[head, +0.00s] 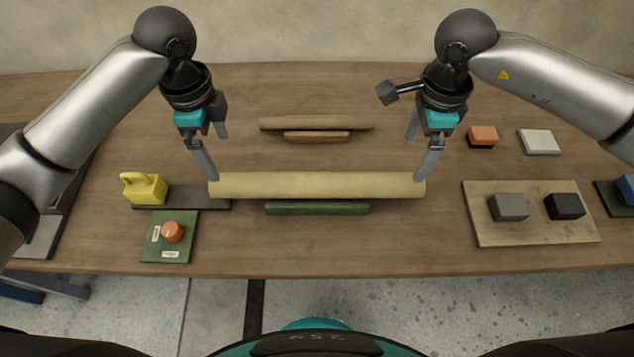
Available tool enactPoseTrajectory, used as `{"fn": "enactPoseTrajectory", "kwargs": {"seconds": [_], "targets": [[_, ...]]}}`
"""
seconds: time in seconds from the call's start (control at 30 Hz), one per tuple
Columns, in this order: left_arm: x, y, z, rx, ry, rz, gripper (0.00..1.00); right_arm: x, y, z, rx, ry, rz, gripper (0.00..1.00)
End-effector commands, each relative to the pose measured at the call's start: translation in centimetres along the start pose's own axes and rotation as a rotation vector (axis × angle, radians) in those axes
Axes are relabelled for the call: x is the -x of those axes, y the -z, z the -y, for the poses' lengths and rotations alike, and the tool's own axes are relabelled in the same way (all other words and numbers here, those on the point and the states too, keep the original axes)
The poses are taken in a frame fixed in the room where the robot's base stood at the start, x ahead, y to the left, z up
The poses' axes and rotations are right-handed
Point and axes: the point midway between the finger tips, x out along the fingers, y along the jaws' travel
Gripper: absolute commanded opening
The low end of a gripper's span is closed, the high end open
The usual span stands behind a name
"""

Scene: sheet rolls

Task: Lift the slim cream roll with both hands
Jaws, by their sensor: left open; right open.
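The long cream roll (317,185) lies level across the middle of the table, left to right, above a green block (317,208). My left gripper (218,157) is open at the roll's left end, its near fingertip by the end. My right gripper (416,158) is open at the roll's right end, its near finger over that end. I cannot tell whether either finger touches the roll. Neither gripper is closed on it.
A shorter tan roll (317,123) lies behind, by a wooden block (317,137). A yellow handled weight (144,188) and a green panel with an orange knob (172,232) are left. A wooden board (530,230) with two dark blocks is right. The table's front middle is clear.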

Motion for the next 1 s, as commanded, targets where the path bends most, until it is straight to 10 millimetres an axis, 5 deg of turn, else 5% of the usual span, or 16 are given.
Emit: {"fn": "enactPoseTrajectory", "kwargs": {"seconds": [0.5, 1.0], "targets": [[-9.7, 0.0, 0.0, 0.001, -0.002, 0.0, 1.0, -9.8, 0.0, -0.1, -0.001, -0.002, -0.001, 1.0], [-11.7, 0.0, 0.0, -0.001, 0.001, 0.0, 1.0, -11.6, 0.0, 0.0, 0.001, 0.001, 0.0, 1.0]]}}
